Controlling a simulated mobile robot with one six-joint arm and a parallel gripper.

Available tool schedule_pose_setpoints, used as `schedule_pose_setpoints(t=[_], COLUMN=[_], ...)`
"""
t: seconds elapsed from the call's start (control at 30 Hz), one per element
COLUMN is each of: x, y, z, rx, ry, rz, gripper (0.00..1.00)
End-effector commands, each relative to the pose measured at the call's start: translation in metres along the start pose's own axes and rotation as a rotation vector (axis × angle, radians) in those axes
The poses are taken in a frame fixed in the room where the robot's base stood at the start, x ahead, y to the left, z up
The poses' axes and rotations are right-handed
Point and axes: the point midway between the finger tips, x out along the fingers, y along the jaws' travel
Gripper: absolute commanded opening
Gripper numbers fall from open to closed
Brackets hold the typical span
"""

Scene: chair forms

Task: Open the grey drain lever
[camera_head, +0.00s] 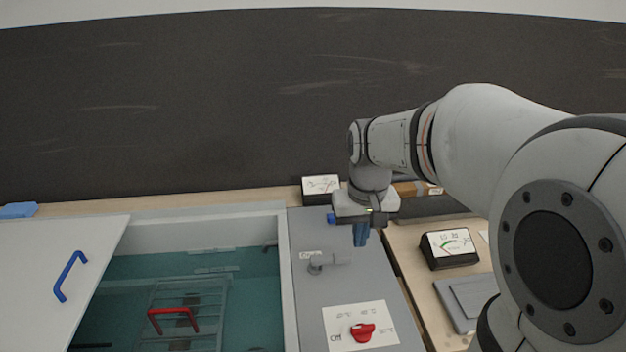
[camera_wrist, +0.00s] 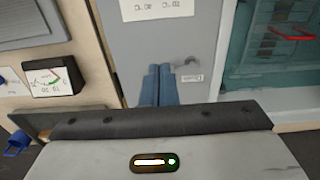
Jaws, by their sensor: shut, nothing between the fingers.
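The grey drain lever (camera_head: 328,260) sits on the grey panel (camera_head: 300,235) to the right of the tank, with its handle pointing right in the head view. A small white label lies just behind it. The closed fingers also show in the wrist view (camera_wrist: 160,70).
The tank (camera_head: 285,300) holds teal liquid and a rack with a red handle (camera_head: 173,312). A white lid (camera_head: 60,270) with a blue handle is at left. A red knob (camera_head: 362,332) is in front of the lever. Meters (camera_head: 450,246) stand on the bench at right.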

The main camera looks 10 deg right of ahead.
Motion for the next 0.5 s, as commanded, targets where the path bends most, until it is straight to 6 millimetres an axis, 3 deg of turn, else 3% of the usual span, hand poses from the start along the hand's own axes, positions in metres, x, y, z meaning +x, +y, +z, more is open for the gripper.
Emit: schedule_pose_setpoints(t=[0.03, 0.17, 0.3, 0.5], x=[-0.005, -0.003, 0.01, 0.039], y=[0.0, 0.0, 0.0, 0.001], z=[-0.021, -0.069, -0.117, -0.169], rx=[-0.001, -0.001, -0.001, 0.0], ry=[-0.029, -0.092, -0.162, -0.249], rz=[0.0, 0.0, -0.001, -0.001], gripper=[0.0, 0.0, 0.0, 0.0])
